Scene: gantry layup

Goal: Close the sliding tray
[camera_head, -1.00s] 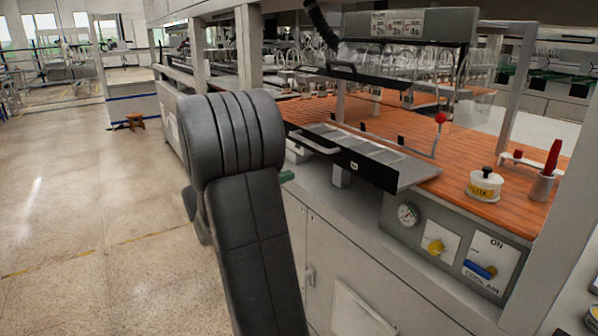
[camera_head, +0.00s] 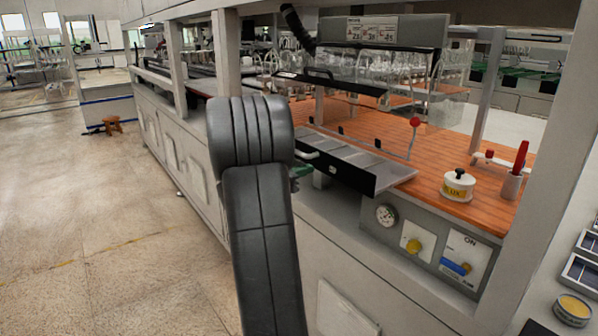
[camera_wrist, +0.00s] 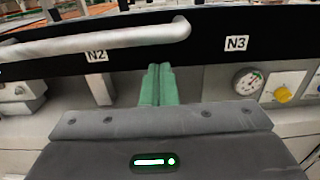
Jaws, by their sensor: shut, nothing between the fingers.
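The sliding tray (camera_head: 364,160) is grey with a black front face and stands out past the front edge of the orange work surface. My arm hides its left end in the head view. In the wrist view its black front (camera_wrist: 215,62) spans the top, with labels N2 and N3 and a pale bar handle (camera_wrist: 100,40). My gripper (camera_wrist: 157,72) has green fingers, shut with nothing between them.
A gauge and knobs (camera_head: 412,245) are on the cabinet front below the tray. A white pot (camera_head: 458,186) and a cup with a red tool (camera_head: 513,184) stand on the orange surface (camera_head: 445,150). A grey post rises at right.

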